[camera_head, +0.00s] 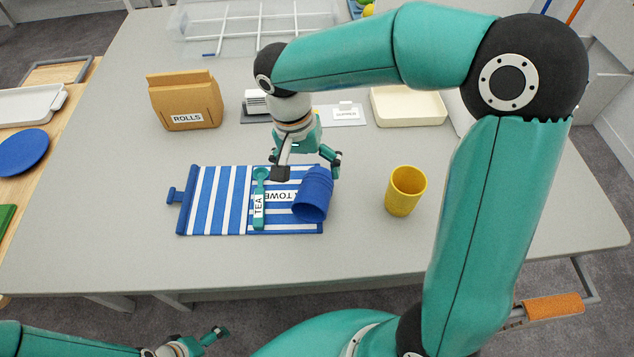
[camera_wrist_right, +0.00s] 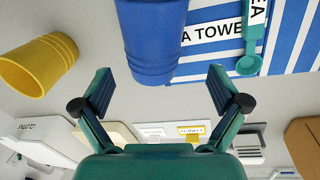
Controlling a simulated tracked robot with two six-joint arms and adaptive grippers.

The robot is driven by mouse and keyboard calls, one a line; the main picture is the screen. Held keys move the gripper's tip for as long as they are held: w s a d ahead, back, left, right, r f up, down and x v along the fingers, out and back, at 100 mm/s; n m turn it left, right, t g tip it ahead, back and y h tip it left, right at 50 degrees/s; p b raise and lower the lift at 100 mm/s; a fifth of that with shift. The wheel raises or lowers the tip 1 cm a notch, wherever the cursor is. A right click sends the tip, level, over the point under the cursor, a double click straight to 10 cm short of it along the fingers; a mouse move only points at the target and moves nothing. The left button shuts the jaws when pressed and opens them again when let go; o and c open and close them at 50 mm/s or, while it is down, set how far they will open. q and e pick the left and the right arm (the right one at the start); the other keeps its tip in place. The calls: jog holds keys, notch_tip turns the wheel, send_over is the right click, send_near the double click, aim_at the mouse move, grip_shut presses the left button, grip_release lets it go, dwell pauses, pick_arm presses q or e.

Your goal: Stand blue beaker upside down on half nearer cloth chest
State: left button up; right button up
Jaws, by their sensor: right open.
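The blue beaker (camera_head: 312,197) is at the right half of the blue-and-white striped tea towel (camera_head: 208,200), wider end low and narrower ribbed end up. I cannot tell whether it is flat or tilted. It also shows in the right wrist view (camera_wrist_right: 153,45). My right gripper (camera_head: 308,172) is open just behind the beaker; in the wrist view the beaker is beyond the parted fingers (camera_wrist_right: 160,85), with no clear contact. A white box (camera_wrist_right: 35,150), its inverted label seeming to read CLOTHS, is on the yellow cup's side. My left gripper (camera_head: 215,336) is at the bottom edge.
A teal spoon (camera_head: 260,190) lies on the towel left of the beaker. A yellow cup (camera_head: 405,192) stands to the right. A ROLLS bag (camera_head: 185,100) and a cream tray (camera_head: 408,107) are behind. The table's front strip is clear.

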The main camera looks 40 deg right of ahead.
aim_at(314, 180)
jog(key=f, duration=0.1)
jog(key=s+f, duration=0.1)
jog(key=f, duration=0.3)
jog(key=shift+s+d+p, duration=0.25)
jog(key=shift+s+p, duration=0.05)
jog(key=shift+s, duration=0.05)
jog(key=shift+f, duration=0.45)
jog(key=c, duration=1.4)
jog(key=shift+r, duration=0.15)
notch_tip(314, 180, up, 20)
jog(key=shift+f+p, duration=0.1)
jog(key=shift+p, duration=0.25)
